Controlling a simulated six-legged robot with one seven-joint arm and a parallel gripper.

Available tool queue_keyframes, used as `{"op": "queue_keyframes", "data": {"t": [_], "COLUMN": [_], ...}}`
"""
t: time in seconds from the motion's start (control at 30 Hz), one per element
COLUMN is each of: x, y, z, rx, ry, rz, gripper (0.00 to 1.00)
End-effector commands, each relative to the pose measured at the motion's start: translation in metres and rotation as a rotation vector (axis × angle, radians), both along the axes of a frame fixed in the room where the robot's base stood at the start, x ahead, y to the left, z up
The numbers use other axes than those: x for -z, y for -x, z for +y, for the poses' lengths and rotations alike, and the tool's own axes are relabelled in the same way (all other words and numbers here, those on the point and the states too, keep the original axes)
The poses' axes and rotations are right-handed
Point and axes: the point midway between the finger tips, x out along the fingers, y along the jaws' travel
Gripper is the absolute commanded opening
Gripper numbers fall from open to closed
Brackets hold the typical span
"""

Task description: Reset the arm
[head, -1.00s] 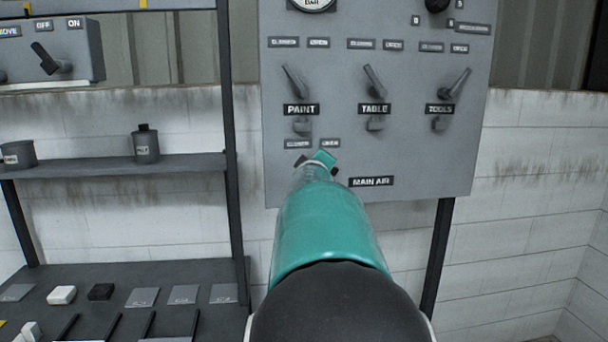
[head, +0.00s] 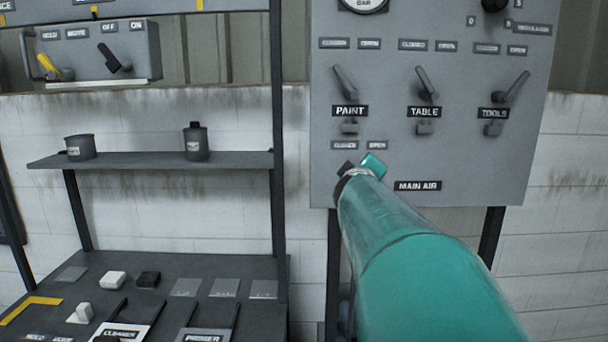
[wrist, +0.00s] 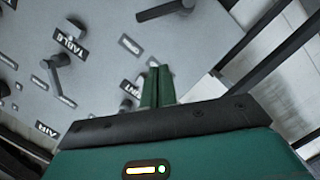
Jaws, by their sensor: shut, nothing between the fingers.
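My teal arm reaches up from the lower right in the head view. Its end, my gripper (head: 362,167), is in front of the lower left part of the grey valve panel (head: 455,150). In the wrist view my gripper (wrist: 157,86) shows two green fingers pressed together with nothing between them. The panel (wrist: 105,65) appears tilted behind the fingers. I cannot tell how far the fingertips are from the panel.
The panel carries PAINT (head: 349,111), TABLE (head: 424,112) and TOOLS (head: 493,113) levers. To the left is a shelf (head: 240,160) with a bottle (head: 196,142) and a can (head: 80,148). A dark bench (head: 215,268) below holds small blocks and plates. A switch box (head: 95,52) hangs upper left.

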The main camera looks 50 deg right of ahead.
Motion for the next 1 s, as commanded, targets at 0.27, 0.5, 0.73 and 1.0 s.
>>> {"op": "queue_keyframes", "data": {"t": [0.27,0.5,0.73,1.0], "x": [0.0,-0.001,0.0,0.018], "y": [0.001,0.001,-0.01,-0.085], "z": [0.005,0.005,0.016,0.145], "rx": [-0.002,-0.002,-0.042,-0.416], "ry": [0.0,0.0,-0.01,-0.204], "rz": [0.001,0.001,-0.02,-0.158], "gripper": [0.0,0.0,0.0,0.0]}}
